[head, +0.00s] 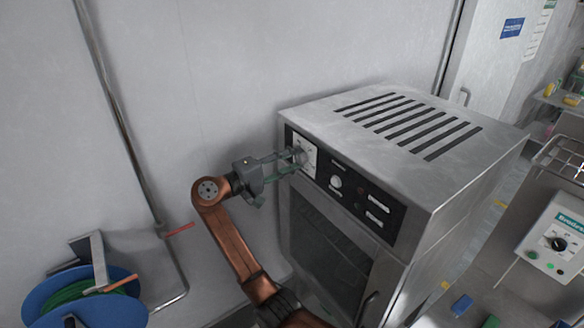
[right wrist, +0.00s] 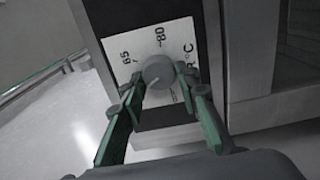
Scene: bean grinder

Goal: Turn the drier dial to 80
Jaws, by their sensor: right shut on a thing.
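The drier (head: 390,160) is a steel cabinet with slots in its top and a dark control panel at the upper front. Its round grey dial (right wrist: 158,71) sits on a white scale plate (right wrist: 118,46), with marks reading 65, 80 and °C. The dial also shows small in the head view (head: 300,155). My right gripper (head: 294,158) reaches it from the left and is shut on the dial; in the right wrist view its green fingers (right wrist: 157,84) flank the knob. The dial's exact setting is hard to read. My left gripper is not in view.
A second knob (head: 336,182) and small switches sit beside the dial. A blue reel (head: 98,306) with green cord stands at lower left. Another control box (head: 556,243) is at right. The wall behind my right arm is bare apart from a pipe.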

